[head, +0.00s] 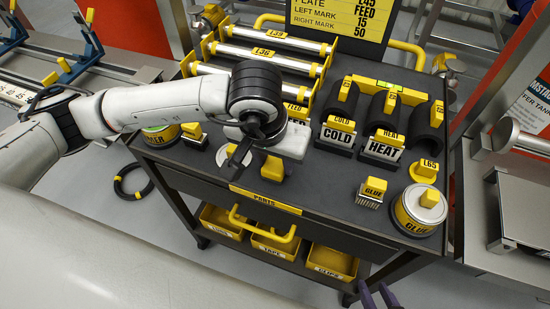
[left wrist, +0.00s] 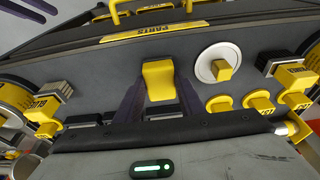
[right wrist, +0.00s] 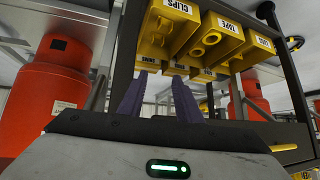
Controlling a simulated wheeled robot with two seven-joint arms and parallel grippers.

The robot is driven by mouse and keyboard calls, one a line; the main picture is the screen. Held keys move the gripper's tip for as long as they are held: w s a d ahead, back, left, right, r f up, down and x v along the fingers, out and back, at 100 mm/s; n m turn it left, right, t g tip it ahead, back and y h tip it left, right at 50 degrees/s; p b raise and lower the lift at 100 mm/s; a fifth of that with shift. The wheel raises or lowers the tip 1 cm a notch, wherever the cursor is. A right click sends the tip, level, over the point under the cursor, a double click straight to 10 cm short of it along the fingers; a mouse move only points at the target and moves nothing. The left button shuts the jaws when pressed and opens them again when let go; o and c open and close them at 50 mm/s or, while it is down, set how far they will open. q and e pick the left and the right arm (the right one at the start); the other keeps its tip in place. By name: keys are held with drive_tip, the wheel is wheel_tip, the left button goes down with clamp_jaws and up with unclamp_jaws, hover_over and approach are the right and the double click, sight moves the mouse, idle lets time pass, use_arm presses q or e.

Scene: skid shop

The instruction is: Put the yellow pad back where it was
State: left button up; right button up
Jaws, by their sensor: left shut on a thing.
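A yellow block, which I take for the yellow pad (left wrist: 158,78), is between the two dark fingers of my left gripper (left wrist: 159,92) in the left wrist view. The gripper is shut on it. In the head view the yellow pad (head: 271,171) shows low at the front of the black cart top, beside the left gripper (head: 257,163). I cannot tell whether its underside touches the cart top. My right gripper (right wrist: 158,95) is open and empty, below the cart top and facing the bins; its fingertips (head: 378,297) show at the bottom of the head view.
The black cart top (head: 318,184) has free room right of the pad. A white disc with a yellow knob (left wrist: 218,65) stands close to the pad. COLD (head: 338,134) and HEAT (head: 382,148) holders, a GLUE brush (head: 372,191) and a GLUE tin (head: 419,210) stand rightward.

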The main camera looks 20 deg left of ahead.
use_arm(q)
drive_tip(key=o, duration=0.9)
drive_tip(key=shift+f, duration=0.15)
drive_tip(key=shift+o, duration=0.2)
drive_tip(key=shift+r+p, duration=0.4)
drive_tip(key=shift+p, duration=0.05)
drive_tip(key=v, duration=1.1)
drive_tip(key=shift+r+b, duration=0.3)
drive_tip(key=shift+b, duration=0.15)
drive_tip(key=shift+s, duration=0.1)
